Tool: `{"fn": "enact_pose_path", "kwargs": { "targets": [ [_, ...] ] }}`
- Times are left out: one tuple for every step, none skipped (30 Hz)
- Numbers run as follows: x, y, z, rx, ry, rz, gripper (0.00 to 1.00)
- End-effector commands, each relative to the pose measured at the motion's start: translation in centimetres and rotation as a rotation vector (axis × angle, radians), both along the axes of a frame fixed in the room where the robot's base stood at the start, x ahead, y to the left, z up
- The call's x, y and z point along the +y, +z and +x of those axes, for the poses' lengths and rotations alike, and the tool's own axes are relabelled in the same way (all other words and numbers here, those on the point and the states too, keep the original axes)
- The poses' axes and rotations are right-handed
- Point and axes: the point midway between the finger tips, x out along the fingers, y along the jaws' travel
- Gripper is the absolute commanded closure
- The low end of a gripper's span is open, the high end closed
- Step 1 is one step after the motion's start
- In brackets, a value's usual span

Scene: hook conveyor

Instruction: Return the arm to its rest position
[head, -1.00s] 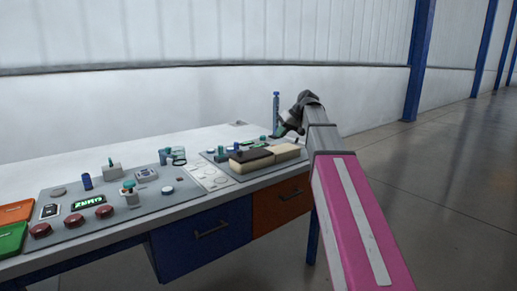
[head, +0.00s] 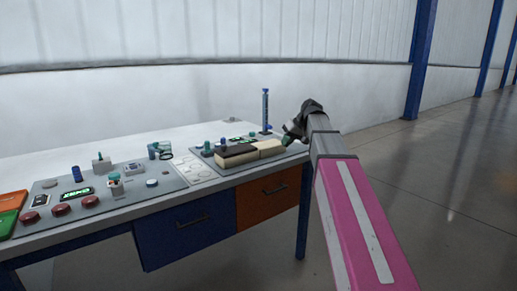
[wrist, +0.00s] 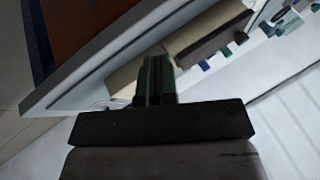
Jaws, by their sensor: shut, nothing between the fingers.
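My pink and grey arm reaches up from the lower right of the head view. My gripper (head: 289,139) is at its end, over or just off the right end of the table (head: 110,236). In the wrist view the green fingers of my gripper (wrist: 156,76) are together, with nothing seen between them. Beyond them lie a cream block (wrist: 128,82) and a dark-topped block (wrist: 215,30); from the wrist view alone I cannot tell the gap to them.
The table carries a grey control panel (head: 118,208) with red buttons, switches and knobs. A blue upright post (head: 265,108) stands behind the blocks. Blue and orange drawers (head: 268,204) face front. Open floor (head: 455,190) lies to the right.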

Motion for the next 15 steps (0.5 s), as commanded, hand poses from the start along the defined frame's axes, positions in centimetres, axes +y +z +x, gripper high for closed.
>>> {"fn": "enact_pose_path", "kwargs": {
  "targets": [
    [-0.1, -1.1, -0.4, 0.01, -0.01, -0.007, 1.0],
    [-0.1, -1.7, -0.5, 0.015, -0.017, -0.011, 1.0],
    [-0.2, -2.5, -0.7, 0.022, -0.026, -0.018, 1.0],
    [-0.3, -3.1, -0.9, 0.028, -0.033, -0.024, 1.0],
    [-0.4, -3.8, -1.1, 0.033, -0.04, -0.03, 1.0],
    [-0.5, -4.8, -1.4, 0.042, -0.05, -0.038, 1.0],
    [-0.6, -5.5, -1.6, 0.048, -0.059, -0.045, 1.0],
    [-0.7, -6.5, -1.9, 0.056, -0.069, -0.054, 1.0],
    [-0.8, -7.7, -2.3, 0.067, -0.082, -0.064, 1.0],
    [-1.0, -8.7, -2.6, 0.075, -0.093, -0.075, 1.0],
    [-1.1, -9.9, -3.1, 0.085, -0.104, -0.086, 1.0],
    [-1.3, -11.5, -3.7, 0.099, -0.123, -0.101, 1.0],
    [-1.5, -12.7, -4.2, 0.109, -0.136, -0.113, 1.0],
    [-1.7, -13.9, -4.7, 0.12, -0.148, -0.126, 1.0],
    [-1.9, -15.5, -5.5, 0.133, -0.166, -0.143, 1.0]
  ]
}}
